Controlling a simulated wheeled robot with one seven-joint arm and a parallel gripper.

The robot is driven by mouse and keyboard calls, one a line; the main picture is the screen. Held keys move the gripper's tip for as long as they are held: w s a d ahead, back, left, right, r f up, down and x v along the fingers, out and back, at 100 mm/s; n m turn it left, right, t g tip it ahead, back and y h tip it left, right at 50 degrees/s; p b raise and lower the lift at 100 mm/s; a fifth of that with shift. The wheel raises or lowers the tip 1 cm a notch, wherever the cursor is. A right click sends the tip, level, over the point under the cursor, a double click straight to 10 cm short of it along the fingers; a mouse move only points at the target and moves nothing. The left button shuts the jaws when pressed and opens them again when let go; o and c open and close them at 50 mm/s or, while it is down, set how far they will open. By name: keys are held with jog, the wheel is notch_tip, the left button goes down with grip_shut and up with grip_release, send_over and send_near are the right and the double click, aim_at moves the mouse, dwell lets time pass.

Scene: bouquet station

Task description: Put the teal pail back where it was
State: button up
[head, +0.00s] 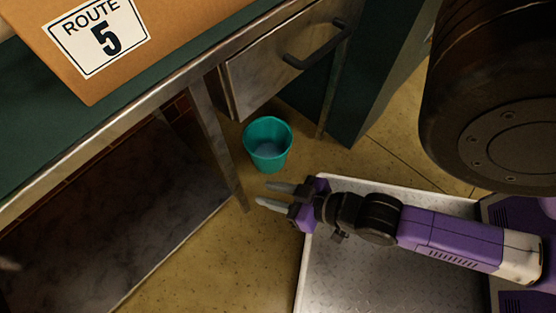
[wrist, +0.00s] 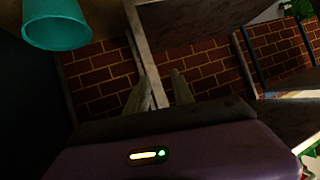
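The teal pail (head: 268,155) stands upright on the floor in the head view, below the drawer and just right of a metal table leg. It looks empty. My gripper (head: 264,194) is in front of the pail, apart from it, with its two fingers spread and nothing between them. In the wrist view the teal pail (wrist: 57,27) is at the top left, partly cut off by the frame edge. The gripper fingers (wrist: 163,90) show in the middle with a gap between them, to the side of the pail.
A metal-edged table (head: 150,97) with a green top carries a cardboard box (head: 165,40) marked Route 5. Its drawer (head: 270,75) hangs above the pail. A dark green panel (head: 375,75) stands behind right. Bare floor (head: 195,265) lies left of my base.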

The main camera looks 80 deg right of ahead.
jog(key=s+a+r+n+t+y, duration=0.2)
jog(key=a+r+n+t, duration=0.1)
jog(key=r, duration=0.9)
jog(key=shift+s+a+n+y, duration=0.15)
jog(key=shift+a+n+y, duration=0.15)
jog(key=shift+a+n, duration=0.35)
notch_tip(320, 180, up, 31)
jog(key=p, duration=3)
jog(key=shift+f+p, duration=0.2)
jog(key=shift+p, duration=0.2)
